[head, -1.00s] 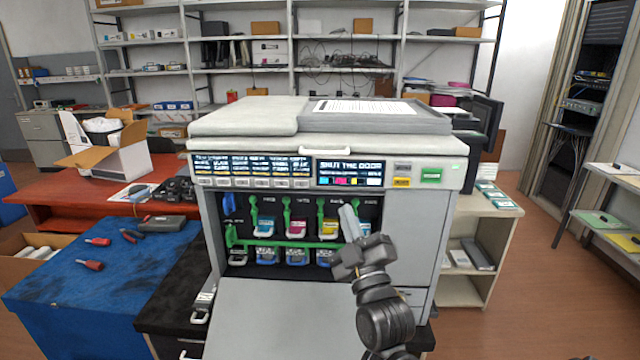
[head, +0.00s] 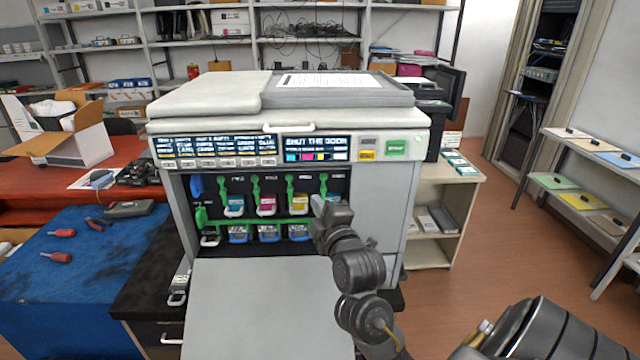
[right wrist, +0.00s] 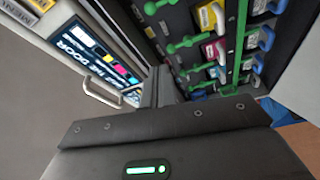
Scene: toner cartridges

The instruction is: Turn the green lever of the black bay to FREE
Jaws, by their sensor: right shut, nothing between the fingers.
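The grey printer (head: 165,215) stands open at the front, with a row of green levers above its cartridges. The black bay's green lever (head: 323,184) is the rightmost; its upper part shows roughly upright, and its lower end and the bay are hidden behind my right gripper. My right gripper (head: 317,204) is shut and empty, just below and in front of that lever; I cannot tell whether it touches. In the right wrist view the shut fingers (right wrist: 165,88) point towards the levers and cartridges. My left gripper is not in view.
The lowered front door (head: 260,310) juts out below the bays. The display (head: 316,149) reads SHUT THE DOOR. A blue workbench (head: 40,285) with tools stands at left.

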